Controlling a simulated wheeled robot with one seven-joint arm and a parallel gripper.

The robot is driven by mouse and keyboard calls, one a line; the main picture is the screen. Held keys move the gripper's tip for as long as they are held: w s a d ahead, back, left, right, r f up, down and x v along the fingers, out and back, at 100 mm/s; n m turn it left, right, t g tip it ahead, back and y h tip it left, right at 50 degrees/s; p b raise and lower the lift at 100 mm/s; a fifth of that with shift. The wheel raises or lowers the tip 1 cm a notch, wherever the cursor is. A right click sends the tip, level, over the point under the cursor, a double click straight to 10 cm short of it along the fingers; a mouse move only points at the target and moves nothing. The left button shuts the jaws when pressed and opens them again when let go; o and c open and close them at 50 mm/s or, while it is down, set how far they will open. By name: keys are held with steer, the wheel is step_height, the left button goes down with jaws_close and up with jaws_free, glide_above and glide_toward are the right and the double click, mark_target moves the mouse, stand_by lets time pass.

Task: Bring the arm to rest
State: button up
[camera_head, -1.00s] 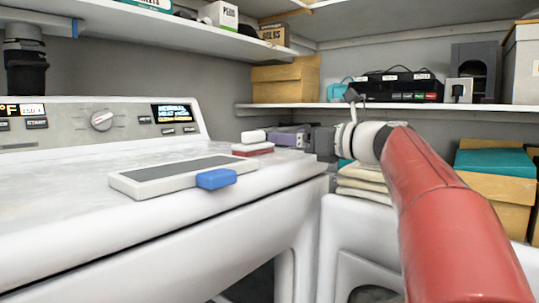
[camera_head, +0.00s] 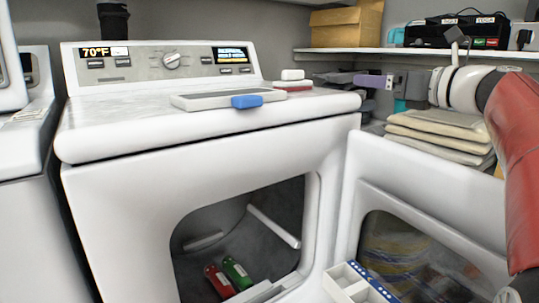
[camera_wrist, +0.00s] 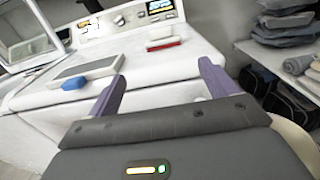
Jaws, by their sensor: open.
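My gripper (camera_head: 372,80) is raised at the right of the head view, beside the right end of the dryer top and in front of the shelf. In the wrist view its two purple fingers (camera_wrist: 162,88) stand wide apart with nothing between them. My red and white arm comes in from the right edge of the head view. The fingers point toward the white dryer (camera_head: 210,150), whose top shows beyond them in the wrist view. In the head view the fingers are small and partly overlapped.
A grey-white board (camera_head: 210,99) with a blue block (camera_head: 247,102) lies on the dryer top. The dryer's door (camera_head: 425,210) stands open below my arm. Red and green cylinders (camera_head: 236,272) are inside the drum. Folded cloths (camera_head: 440,135) are stacked behind the door, close to my arm.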

steer(key=s+a+f+n+g+h+p, duration=0.2)
steer(key=s+a+f+n+g+h, duration=0.1)
steer(key=s+a+f+n, duration=0.4)
steer(key=s+a+f+n+g+h+p, duration=0.1)
steer(key=s+a+f+n+g+h, duration=0.15)
steer(key=s+f+n, duration=0.45)
steer(key=s+d+f+n+g+h+p, duration=0.2)
steer(key=s+f+n+h, duration=0.3)
steer(key=s+f+n, duration=0.9)
step_height(320, 180, down, 4)
steer(key=shift+d+f+n+g+p, duration=0.1)
steer(key=shift+d+n+g+p, duration=0.1)
steer(key=shift+n+g+p, duration=0.4)
